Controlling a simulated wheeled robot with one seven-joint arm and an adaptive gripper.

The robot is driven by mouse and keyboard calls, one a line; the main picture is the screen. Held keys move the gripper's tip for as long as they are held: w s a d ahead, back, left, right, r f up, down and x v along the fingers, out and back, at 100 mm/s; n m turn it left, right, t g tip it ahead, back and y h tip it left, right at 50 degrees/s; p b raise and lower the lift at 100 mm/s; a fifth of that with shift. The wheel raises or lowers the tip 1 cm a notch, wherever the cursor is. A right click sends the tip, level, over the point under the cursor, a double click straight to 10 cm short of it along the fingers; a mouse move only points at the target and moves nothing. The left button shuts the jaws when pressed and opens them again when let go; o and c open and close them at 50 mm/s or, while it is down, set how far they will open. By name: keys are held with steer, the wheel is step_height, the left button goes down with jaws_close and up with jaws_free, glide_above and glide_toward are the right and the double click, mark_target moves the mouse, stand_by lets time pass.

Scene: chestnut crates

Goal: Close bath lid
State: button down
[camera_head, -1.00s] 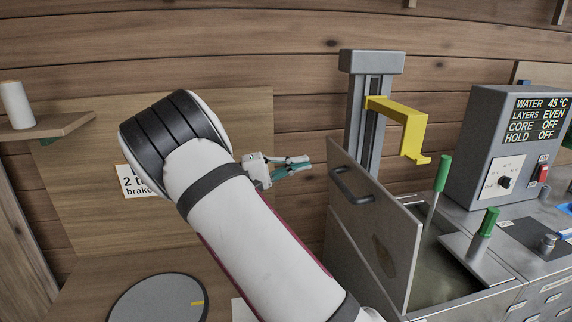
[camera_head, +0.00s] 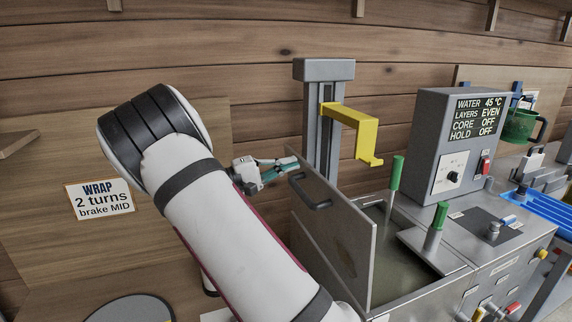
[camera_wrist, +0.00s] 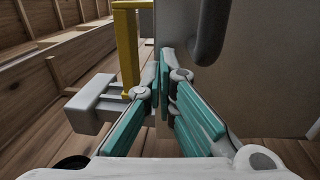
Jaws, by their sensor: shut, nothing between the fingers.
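The bath lid (camera_head: 345,252) is a grey panel standing upright, open, at the left edge of the bath (camera_head: 400,262). It has a dark handle (camera_head: 311,192) on its left face. My gripper (camera_head: 294,163) is shut and empty, at the lid's upper left corner by the handle. I cannot tell in the head view whether it touches the lid. In the wrist view, the teal fingers (camera_wrist: 164,72) are together in front of the lid panel (camera_wrist: 262,95), with the dark handle (camera_wrist: 209,35) just above and to the right.
A grey column (camera_head: 322,130) with a yellow arm (camera_head: 352,122) stands behind the bath. Green-handled tools (camera_head: 396,174) rise from the bath's right part. A control box (camera_head: 428,148) is on the right. A blue rack (camera_head: 548,208) lies further right.

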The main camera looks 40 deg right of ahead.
steer(key=shift+s+d+r, duration=0.15)
steer(key=shift+d, duration=0.3)
steer(key=s+d+f+t+y+p, duration=0.1)
steer(key=s+d+y, duration=0.25)
steer(key=d, duration=0.55)
steer(key=s+d+f+t+y+p, duration=0.1)
steer(key=s+d+f+y+p, duration=0.1)
steer(key=d+y, duration=0.5)
steer(key=s+d+f+t+b, duration=0.1)
steer(key=s+d+f+b, duration=0.1)
steer(key=d+f+b, duration=0.7)
steer(key=shift+s+d+f, duration=0.4)
steer(key=shift+d+f, duration=1.55)
steer(key=shift+f, duration=2.55)
steer(key=shift+s+f, duration=0.15)
steer(key=shift+a, duration=0.1)
